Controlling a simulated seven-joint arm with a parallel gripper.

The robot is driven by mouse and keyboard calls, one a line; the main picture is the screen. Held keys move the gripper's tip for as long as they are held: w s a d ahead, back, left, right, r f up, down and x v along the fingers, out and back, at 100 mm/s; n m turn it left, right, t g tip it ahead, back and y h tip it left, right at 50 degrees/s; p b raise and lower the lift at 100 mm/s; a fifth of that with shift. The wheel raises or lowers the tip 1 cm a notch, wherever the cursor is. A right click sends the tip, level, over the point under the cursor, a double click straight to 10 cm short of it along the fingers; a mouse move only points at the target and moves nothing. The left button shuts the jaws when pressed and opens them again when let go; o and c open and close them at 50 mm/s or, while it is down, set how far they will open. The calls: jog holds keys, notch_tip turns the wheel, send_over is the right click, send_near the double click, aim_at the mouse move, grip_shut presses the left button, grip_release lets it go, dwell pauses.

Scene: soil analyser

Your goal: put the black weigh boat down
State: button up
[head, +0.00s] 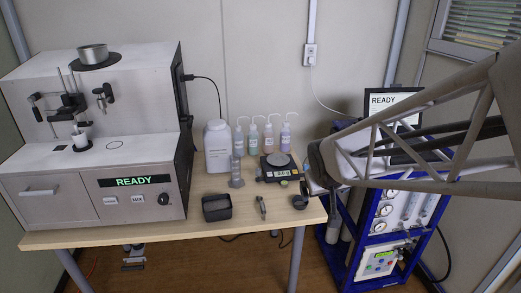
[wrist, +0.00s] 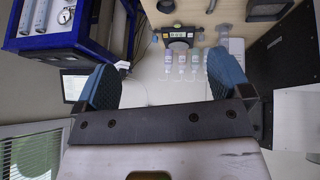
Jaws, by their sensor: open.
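A black open-topped rectangular tray (head: 217,207), which looks like the black weigh boat, rests on the front of the wooden table. It also shows at the top edge of the wrist view (wrist: 268,11), partly cut off. My gripper (wrist: 164,80) is open, its two blue fingers wide apart with nothing between them. The tray is well beyond the fingers and apart from them. In the head view my arm comes in from the right; I cannot make out the fingers there.
A balance (head: 278,167), wash bottles (head: 268,137), a white jug (head: 217,147) and a clear cylinder (head: 236,172) stand behind the tray. A small tool (head: 262,207) and a small black object (head: 300,201) lie to its right. The analyser (head: 100,140) fills the left.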

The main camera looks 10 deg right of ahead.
jog(key=s+a+r+g, duration=0.1)
jog(key=s+a+r, duration=0.1)
jog(key=s, duration=0.7)
jog(key=s+a+r+g+y, duration=0.1)
jog(key=s+a, duration=0.3)
jog(key=s, duration=0.5)
jog(key=shift+s+a+r+g+y, duration=0.35)
jog(key=shift+r+g, duration=0.25)
jog(key=shift+g, duration=0.2)
jog(key=shift+o, duration=0.4)
jog(key=shift+d, duration=0.1)
